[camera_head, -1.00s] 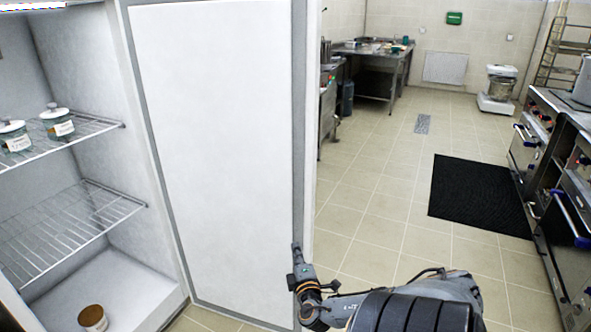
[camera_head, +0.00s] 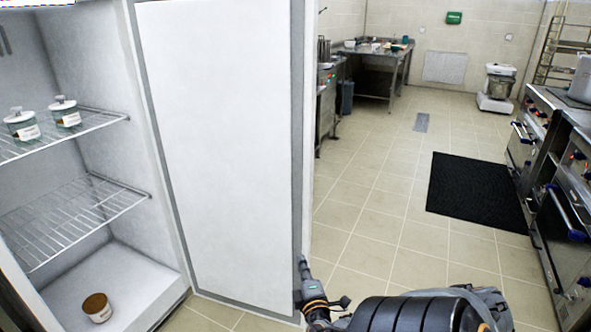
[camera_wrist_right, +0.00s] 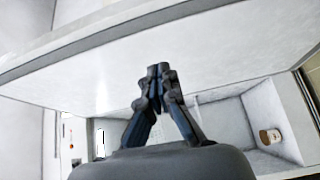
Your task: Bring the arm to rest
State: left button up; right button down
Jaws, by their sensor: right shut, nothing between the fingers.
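My right gripper (camera_head: 304,268) is low in the head view, close to the free edge of the open white fridge door (camera_head: 220,150). In the right wrist view the gripper (camera_wrist_right: 158,72) has its fingertips together with nothing between them, and the door (camera_wrist_right: 190,50) fills the space ahead. I cannot tell whether the fingertips touch the door. My right arm comes in from the bottom right. My left gripper does not show.
The open fridge at left has wire shelves (camera_head: 70,225) with labelled jars (camera_head: 65,113) on the upper one. A brown-topped jar (camera_head: 97,307) stands on its floor. A black mat (camera_head: 475,190) and ovens (camera_head: 560,190) are at right. The tiled floor between is clear.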

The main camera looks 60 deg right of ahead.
jog(key=s+a+f+m+g+y, duration=0.1)
jog(key=s+a+f+g+y, duration=0.3)
jog(key=f, duration=0.6)
jog(key=s+d+f+g, duration=0.1)
jog(key=s+f+g, duration=0.1)
jog(key=s+f, duration=0.55)
jog(key=s+a+f+m+g+y, duration=0.15)
jog(key=s+f, duration=0.25)
jog(key=f, duration=0.8)
jog(key=s+a+f+m+g+y, duration=0.1)
jog(key=s+a+f, duration=0.3)
jog(key=a, duration=0.5)
jog(key=s+a+f+m+g+y, duration=0.1)
jog(key=s+a+f+y, duration=0.3)
jog(key=a, duration=0.6)
jog(key=s+a+f+m+g+y, duration=0.1)
jog(key=s+a+f+y, duration=0.2)
jog(key=a+f, duration=0.5)
jog(key=shift+s+a, duration=0.75)
jog(key=shift+a, duration=0.4)
jog(key=shift+f+m+g, duration=0.1)
jog(key=shift+m+g, duration=0.15)
